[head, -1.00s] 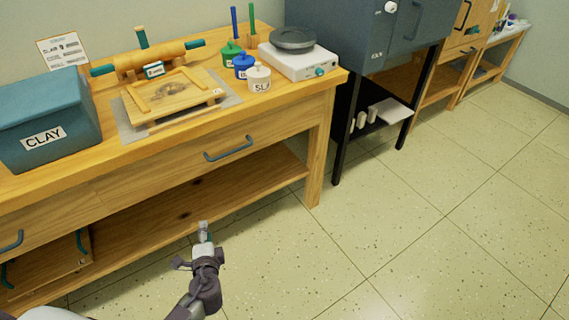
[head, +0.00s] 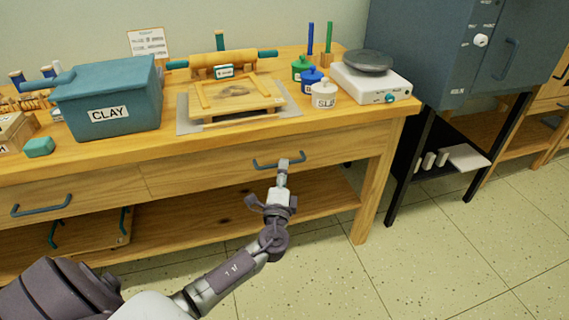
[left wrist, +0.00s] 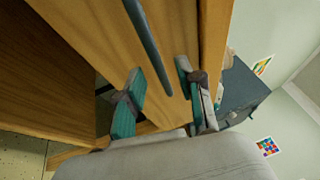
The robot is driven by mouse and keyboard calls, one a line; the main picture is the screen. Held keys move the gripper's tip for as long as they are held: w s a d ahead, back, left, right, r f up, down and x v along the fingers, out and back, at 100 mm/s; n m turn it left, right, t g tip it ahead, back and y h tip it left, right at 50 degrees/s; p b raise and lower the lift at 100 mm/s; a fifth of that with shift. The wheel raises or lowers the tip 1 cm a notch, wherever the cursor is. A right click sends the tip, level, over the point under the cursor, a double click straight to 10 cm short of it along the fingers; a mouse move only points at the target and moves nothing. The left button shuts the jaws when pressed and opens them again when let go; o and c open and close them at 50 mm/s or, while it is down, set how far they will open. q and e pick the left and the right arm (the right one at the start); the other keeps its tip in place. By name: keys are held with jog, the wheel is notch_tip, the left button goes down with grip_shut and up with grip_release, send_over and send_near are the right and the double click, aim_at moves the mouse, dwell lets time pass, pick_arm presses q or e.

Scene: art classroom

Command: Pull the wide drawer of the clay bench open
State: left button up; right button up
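The clay bench (head: 375,190) has a wide wooden drawer (head: 215,174) that looks flush with its front. The drawer's blue-grey bar handle (head: 262,165) is partly covered by my left gripper (head: 283,168) in the head view. In the left wrist view the left gripper (left wrist: 159,68) is open, with one teal-padded finger on each side of the line of the handle (left wrist: 146,38). The handle runs up between and beyond the fingertips. I cannot tell whether they touch it. My right gripper is not in view.
A narrower drawer with its own handle (head: 42,206) is at left. On the benchtop are a teal CLAY box (head: 110,95), a slab roller frame (head: 235,98), jars (head: 323,94) and a white wheel unit (head: 370,82). A dark kiln (head: 450,50) stands right; the floor (head: 440,250) is clear.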

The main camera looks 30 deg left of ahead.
pick_arm(q)
jog(key=shift+x, duration=1.6)
grip_shut()
